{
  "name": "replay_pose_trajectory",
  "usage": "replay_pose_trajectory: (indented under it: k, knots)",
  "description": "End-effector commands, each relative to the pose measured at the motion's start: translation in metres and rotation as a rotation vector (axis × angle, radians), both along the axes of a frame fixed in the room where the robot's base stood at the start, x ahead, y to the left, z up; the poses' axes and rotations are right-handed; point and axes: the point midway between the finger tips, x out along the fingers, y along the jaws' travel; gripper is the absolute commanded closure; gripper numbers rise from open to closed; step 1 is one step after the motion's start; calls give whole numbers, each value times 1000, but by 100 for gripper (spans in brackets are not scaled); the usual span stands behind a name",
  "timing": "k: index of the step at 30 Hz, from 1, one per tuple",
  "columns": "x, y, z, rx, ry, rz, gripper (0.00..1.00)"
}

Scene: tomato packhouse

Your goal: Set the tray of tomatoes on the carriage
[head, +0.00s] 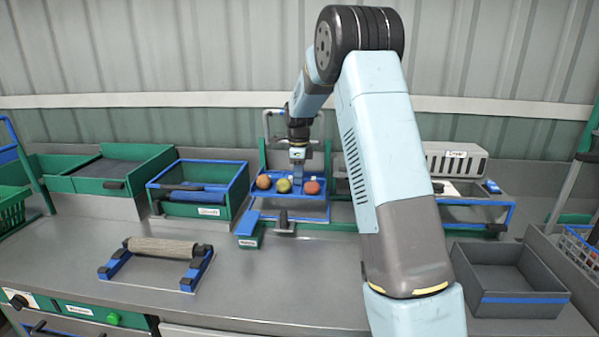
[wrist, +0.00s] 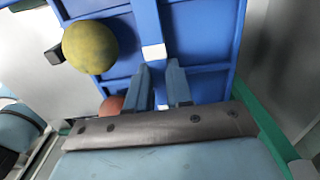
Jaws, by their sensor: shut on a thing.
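The blue tray (head: 308,207) holds tomatoes at the back middle of the bench: an orange one (head: 263,182), a yellow-green one (head: 283,186) and a red-orange one (head: 312,187). My gripper (head: 298,168) reaches down over the tray from above. In the wrist view, its two fingers (wrist: 162,88) are shut on the blue divider of the tray (wrist: 205,35), beside a white mark. The yellow-green tomato (wrist: 90,47) and part of a red one (wrist: 112,105) show left of the fingers. A green frame with a rail (head: 342,227) is at the tray; I cannot tell whether they touch.
A blue-rimmed green bin (head: 196,208) stands left of the tray. A roller on blue supports (head: 162,248) lies at front left. A grey box (head: 508,280) stands at front right. A grey slotted unit (head: 455,162) is behind my arm. The bench's front middle is clear.

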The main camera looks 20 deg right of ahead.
Motion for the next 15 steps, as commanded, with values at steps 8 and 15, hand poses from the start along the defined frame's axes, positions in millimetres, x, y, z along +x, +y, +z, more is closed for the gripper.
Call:
replay_pose_trajectory:
  k: [8, 15]
  knots:
    - [0, 2, -23, 0, 3, 3, 100]
    - [0, 3, -42, 1, 2, 3, 100]
